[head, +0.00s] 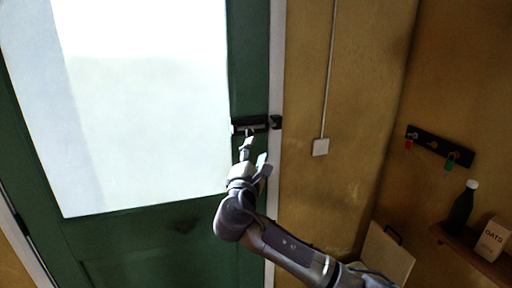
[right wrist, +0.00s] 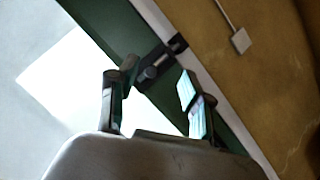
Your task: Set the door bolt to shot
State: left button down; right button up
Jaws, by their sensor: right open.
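The black door bolt (head: 256,124) is mounted on the green door (head: 250,60) near its right edge. Its keeper (head: 276,122) sits on the white frame just to the right. A small pale knob shows on the bolt; I cannot tell whether the rod enters the keeper. My right gripper (head: 255,153) is open just below the bolt, with its left finger close to the knob; contact is unclear. In the right wrist view the bolt (right wrist: 152,72) lies beyond and between the open fingers (right wrist: 154,82), and the keeper (right wrist: 178,43) is farther up. My left gripper is out of view.
A bright window pane (head: 145,110) fills most of the door. Right of the frame, the ochre wall carries a white switch box (head: 320,147) with a conduit. A key rack (head: 440,147) and a shelf (head: 470,250) with a bottle (head: 461,210) and an oats box (head: 492,240) are farther right.

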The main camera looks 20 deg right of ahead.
jog(key=shift+w+d+r, duration=0.1)
jog(key=shift+w, duration=0.05)
grip_shut()
dwell(0.4)
grip_release()
dwell(0.3)
